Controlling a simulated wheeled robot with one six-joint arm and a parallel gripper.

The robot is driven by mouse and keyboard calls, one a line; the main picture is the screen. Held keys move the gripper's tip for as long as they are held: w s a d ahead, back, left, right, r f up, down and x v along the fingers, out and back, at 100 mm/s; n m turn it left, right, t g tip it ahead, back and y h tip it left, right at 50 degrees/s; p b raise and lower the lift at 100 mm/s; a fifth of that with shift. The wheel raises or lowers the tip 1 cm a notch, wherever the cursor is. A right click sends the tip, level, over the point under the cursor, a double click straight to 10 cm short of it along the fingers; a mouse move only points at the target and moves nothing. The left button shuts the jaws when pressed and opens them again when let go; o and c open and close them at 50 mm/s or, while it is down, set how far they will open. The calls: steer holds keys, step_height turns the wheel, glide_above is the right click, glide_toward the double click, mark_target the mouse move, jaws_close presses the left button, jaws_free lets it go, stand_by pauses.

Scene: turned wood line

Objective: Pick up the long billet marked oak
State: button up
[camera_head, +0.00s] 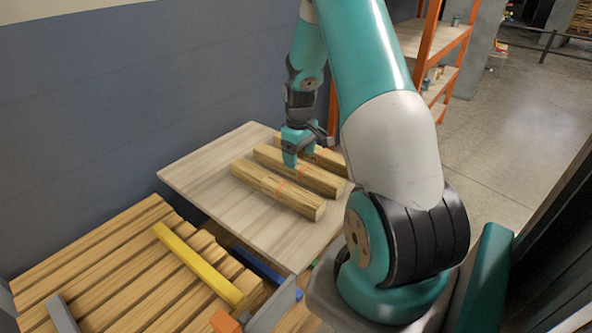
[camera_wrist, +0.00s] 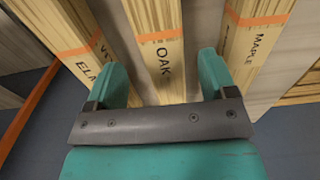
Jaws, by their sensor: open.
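The long oak billet (camera_wrist: 157,22) is pale wood with an orange band and the word OAK. It is the middle of three billets in the wrist view, and the middle one (camera_head: 308,174) on the table in the head view. My gripper (camera_wrist: 160,68) is open, with one teal finger on each side of the oak billet and nothing held. In the head view my gripper (camera_head: 304,150) points down at the billets and hides part of the middle one. I cannot tell how far the fingertips reach down beside it.
A billet marked ELM (camera_wrist: 66,28) lies left of the oak one and one marked MAPLE (camera_wrist: 250,40) lies right, both close to the fingers. The pale table (camera_head: 205,180) has bare room at its left. Slatted timber (camera_head: 90,270) with a yellow bar (camera_head: 198,263) is in front.

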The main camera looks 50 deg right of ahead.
steer(key=f, duration=0.2)
steer(key=w+f, duration=0.1)
steer(key=f, duration=0.1)
steer(key=shift+a+f, duration=0.1)
steer(key=shift+f, duration=0.6)
steer(key=c, duration=1.3)
steer(key=shift+r, duration=0.15)
